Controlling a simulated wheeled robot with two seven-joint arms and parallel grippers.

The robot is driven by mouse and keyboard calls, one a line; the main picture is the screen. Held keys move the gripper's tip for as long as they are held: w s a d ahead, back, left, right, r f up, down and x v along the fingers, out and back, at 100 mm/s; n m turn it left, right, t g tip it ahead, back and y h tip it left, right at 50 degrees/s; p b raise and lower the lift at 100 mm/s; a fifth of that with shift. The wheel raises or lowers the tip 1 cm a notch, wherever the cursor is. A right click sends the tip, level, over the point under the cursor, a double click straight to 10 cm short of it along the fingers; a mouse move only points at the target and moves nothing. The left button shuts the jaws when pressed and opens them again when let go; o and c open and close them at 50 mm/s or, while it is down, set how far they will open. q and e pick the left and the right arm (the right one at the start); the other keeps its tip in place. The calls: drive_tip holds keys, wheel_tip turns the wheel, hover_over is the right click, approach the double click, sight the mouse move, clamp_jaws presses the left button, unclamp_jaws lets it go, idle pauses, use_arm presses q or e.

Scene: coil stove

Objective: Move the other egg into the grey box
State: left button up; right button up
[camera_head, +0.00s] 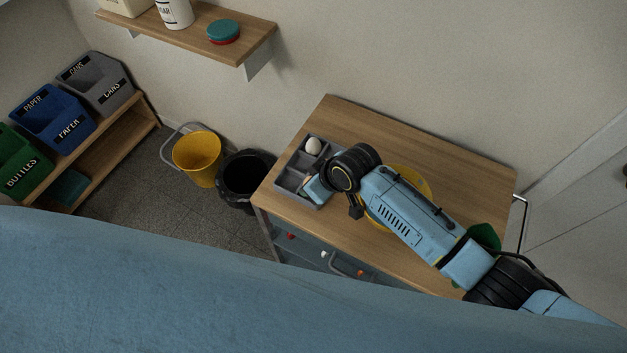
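A white egg (313,146) sits in the back right compartment of the grey divided box (290,163) on the wooden-topped cabinet. My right arm reaches in from the right. Its gripper (314,190) is low at the box's front right compartment; its fingers are small and partly hidden by the wrist, so I cannot tell whether they are open or what is between them. No second egg can be made out. A yellow round dish (416,179) lies under my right forearm, mostly covered by it. My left gripper is not in view.
A green object (484,236) is partly hidden by my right arm. A black bin (243,178) and a yellow bucket (197,156) stand on the floor left of the cabinet (440,146). Labelled bins, including a grey one marked CANS (97,84), sit on a shelf at left.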

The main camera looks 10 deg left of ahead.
drive_tip(key=shift+f, duration=0.25)
drive_tip(key=o, duration=1.1)
drive_tip(key=p+v, duration=0.1)
drive_tip(key=v, duration=1.2)
drive_tip(key=shift+r, duration=0.25)
drive_tip(key=shift+s, duration=0.15)
